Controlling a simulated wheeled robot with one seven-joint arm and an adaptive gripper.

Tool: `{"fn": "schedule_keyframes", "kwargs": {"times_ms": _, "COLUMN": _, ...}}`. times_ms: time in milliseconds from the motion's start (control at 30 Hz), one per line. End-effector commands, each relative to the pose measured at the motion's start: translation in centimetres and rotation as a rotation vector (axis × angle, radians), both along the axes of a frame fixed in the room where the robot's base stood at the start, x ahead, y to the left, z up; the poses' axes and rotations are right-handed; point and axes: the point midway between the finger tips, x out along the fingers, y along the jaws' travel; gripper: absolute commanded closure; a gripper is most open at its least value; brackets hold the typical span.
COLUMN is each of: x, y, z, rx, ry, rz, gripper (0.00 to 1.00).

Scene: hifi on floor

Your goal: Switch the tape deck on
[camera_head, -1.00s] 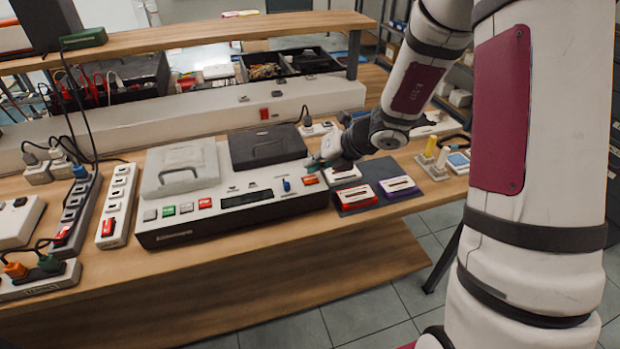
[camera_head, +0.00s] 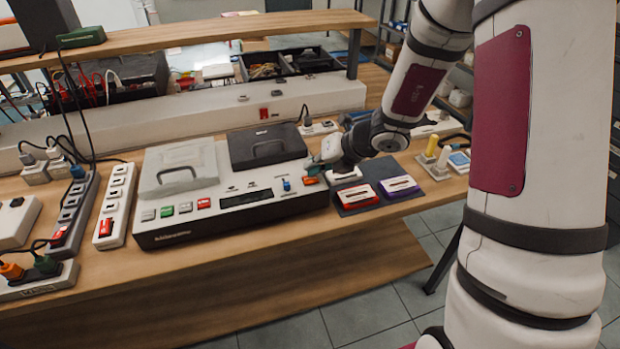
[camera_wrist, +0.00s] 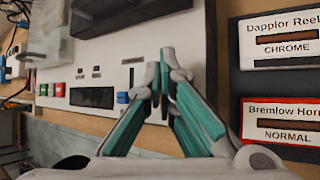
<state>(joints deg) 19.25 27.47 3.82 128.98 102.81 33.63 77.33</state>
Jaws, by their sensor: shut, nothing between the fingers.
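The tape deck (camera_head: 235,211), a wide white-topped unit with a dark front, stands on the wooden bench. On its top right are a blue lever (camera_head: 287,185) and an orange-red switch (camera_head: 310,181). My gripper (camera_head: 312,166), with teal fingers, is shut and empty just above and behind that switch; I cannot tell whether it touches. In the wrist view, the closed fingertips (camera_wrist: 165,72) are over the deck's right end, beside the blue lever (camera_wrist: 123,97). They hide the red switch there. The dark display window (camera_wrist: 92,97) shows no lit text.
Cassettes (camera_head: 364,196) lie on a dark mat right of the deck, close under my wrist. A dark lid with a handle (camera_head: 267,146) and a grey one (camera_head: 180,168) rise from the deck's back. Power strips (camera_head: 117,205) stand left. The bench's front strip is clear.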

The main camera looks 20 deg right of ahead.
Motion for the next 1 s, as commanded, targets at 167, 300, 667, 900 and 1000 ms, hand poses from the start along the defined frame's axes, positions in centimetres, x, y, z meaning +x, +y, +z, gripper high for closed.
{"fn": "schedule_keyframes", "kwargs": {"times_ms": 167, "x": 0.01, "y": 0.00, "z": -0.02, "rx": 0.000, "ry": 0.000, "rz": 0.000, "gripper": 1.00}}
{"fn": "schedule_keyframes", "kwargs": {"times_ms": 300, "x": 0.03, "y": 0.00, "z": -0.15, "rx": 0.000, "ry": 0.000, "rz": 0.000, "gripper": 1.00}}
{"fn": "schedule_keyframes", "kwargs": {"times_ms": 667, "x": 0.05, "y": -0.01, "z": -0.51, "rx": 0.000, "ry": -0.001, "rz": -0.001, "gripper": 1.00}}
{"fn": "schedule_keyframes", "kwargs": {"times_ms": 900, "x": 0.05, "y": -0.02, "z": -0.76, "rx": 0.000, "ry": -0.001, "rz": -0.001, "gripper": 1.00}}
{"fn": "schedule_keyframes", "kwargs": {"times_ms": 1000, "x": 0.04, "y": -0.01, "z": -0.86, "rx": 0.000, "ry": -0.001, "rz": -0.001, "gripper": 1.00}}
